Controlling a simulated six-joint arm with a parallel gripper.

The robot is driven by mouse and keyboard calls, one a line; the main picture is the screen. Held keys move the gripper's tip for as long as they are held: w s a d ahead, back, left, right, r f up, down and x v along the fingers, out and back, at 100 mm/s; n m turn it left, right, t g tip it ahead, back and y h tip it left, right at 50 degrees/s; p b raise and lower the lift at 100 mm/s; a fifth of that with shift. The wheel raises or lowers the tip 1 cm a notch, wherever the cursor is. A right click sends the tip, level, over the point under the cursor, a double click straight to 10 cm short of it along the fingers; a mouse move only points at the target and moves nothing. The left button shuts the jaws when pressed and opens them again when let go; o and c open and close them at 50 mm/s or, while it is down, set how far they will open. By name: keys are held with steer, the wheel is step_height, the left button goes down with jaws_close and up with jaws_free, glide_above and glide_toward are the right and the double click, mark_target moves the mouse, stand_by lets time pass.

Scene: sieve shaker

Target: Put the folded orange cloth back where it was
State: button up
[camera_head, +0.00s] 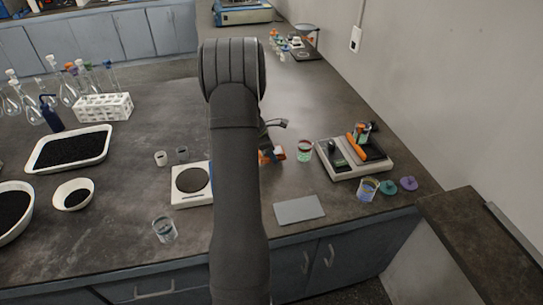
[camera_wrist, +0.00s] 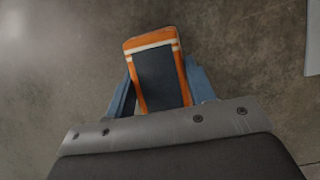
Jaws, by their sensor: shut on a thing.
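The folded orange cloth (camera_wrist: 151,42) is between my gripper's blue fingers (camera_wrist: 160,88) in the wrist view. It has a white stripe near its far end, and a dark panel covers its middle. My gripper is shut on it. Bare dark benchtop shows around it; I cannot tell whether it touches the surface. In the head view, a bit of orange (camera_head: 278,154) shows just right of my arm, which hides most of the gripper and cloth.
A white balance (camera_head: 184,197) stands left of my arm. A flat grey pad (camera_head: 299,209) lies at the front. A glass beaker (camera_head: 164,230) is at front left.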

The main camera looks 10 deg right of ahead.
steer(key=shift+f, duration=0.9)
steer(key=o, duration=1)
steer(key=shift+f, duration=0.15)
steer(key=shift+c, duration=0.2)
steer(key=v, duration=1.2)
steer(key=shift+r, duration=0.25)
steer(key=shift+d, duration=0.1)
